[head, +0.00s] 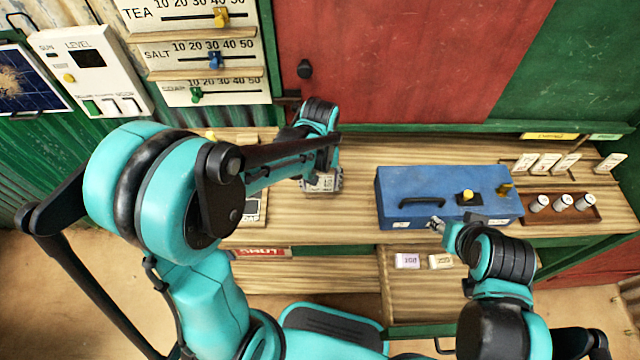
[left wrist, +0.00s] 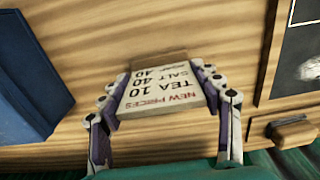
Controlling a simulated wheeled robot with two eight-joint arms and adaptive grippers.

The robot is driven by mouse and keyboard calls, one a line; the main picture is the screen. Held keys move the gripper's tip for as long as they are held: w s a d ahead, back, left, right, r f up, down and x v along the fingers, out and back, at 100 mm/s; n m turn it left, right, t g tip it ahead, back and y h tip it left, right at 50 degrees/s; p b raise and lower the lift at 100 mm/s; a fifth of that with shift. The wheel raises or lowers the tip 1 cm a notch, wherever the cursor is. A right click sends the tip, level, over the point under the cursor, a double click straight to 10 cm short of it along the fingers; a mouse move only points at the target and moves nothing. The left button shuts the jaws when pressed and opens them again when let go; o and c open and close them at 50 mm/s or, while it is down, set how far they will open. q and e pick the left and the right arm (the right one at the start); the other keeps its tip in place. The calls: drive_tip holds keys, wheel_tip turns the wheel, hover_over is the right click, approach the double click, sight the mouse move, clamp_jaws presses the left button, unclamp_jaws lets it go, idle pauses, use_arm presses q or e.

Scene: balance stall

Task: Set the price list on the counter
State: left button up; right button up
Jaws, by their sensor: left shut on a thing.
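The price list (head: 322,184) is a small pale card or block at the end of my left arm. In the left wrist view the price list (left wrist: 160,95) shows "NEW PRICES", "TEA 10" and "SALT 40", upside down. My left gripper (left wrist: 160,76) is shut on it, one finger at each side. It is over the bare wooden counter (head: 352,160), left of the blue box; I cannot tell whether the card touches the wood. My right gripper (head: 437,226) is at the front of the blue box; its jaws are too small to judge.
The blue box (head: 405,188) has a black handle and a yellow knob. A brown tray (head: 562,217) with several small white cylinders is to its right, near small cards (head: 545,163). Two tags (head: 408,261) lie below the box. Price sliders (head: 215,60) hang at back left.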

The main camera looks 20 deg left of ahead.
use_arm(q)
drive_tip(key=shift+f, duration=0.2)
drive_tip(key=o, duration=1.2)
drive_tip(key=shift+r, duration=0.1)
drive_tip(key=shift+r, duration=0.1)
